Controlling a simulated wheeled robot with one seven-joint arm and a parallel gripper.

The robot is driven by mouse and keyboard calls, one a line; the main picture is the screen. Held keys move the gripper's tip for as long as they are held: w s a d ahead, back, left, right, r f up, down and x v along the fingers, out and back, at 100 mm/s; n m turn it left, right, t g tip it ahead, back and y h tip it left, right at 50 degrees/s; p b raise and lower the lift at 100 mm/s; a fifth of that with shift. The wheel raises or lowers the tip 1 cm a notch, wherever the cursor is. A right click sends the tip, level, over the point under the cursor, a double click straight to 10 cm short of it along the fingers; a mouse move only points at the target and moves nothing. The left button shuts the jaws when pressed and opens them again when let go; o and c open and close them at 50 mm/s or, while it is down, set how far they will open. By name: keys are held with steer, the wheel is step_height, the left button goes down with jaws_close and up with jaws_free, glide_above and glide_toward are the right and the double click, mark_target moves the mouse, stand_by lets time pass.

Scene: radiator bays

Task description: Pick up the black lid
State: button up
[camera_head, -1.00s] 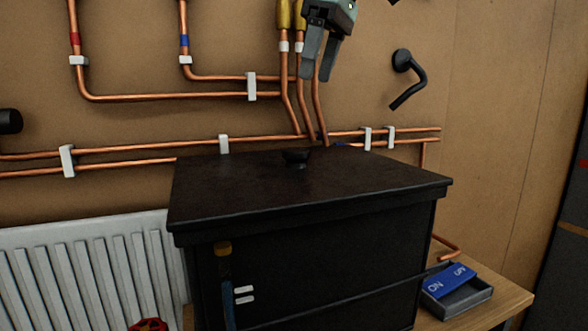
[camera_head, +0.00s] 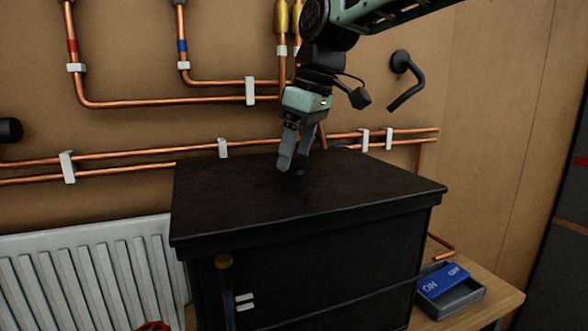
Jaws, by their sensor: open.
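The black lid (camera_head: 240,205) is a flat dark slab lying on top of a black box (camera_head: 320,265). A small dark knob (camera_head: 298,171) stands near the middle back of the lid, mostly hidden by my fingers. My gripper (camera_head: 293,167) points down over the lid with its fingers at the knob. The gripper is open. I cannot tell whether the fingers touch the knob or stand on both sides of it.
Copper pipes (camera_head: 150,104) run along the wall behind the box. A white radiator (camera_head: 90,270) stands at the left. A grey tray (camera_head: 462,298) with a blue ON/OFF piece (camera_head: 443,281) sits on the wooden table (camera_head: 500,303) at the right.

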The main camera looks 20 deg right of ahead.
steer(key=shift+f, duration=0.1)
steer(key=shift+c, duration=0.3)
steer(key=c, duration=1.3)
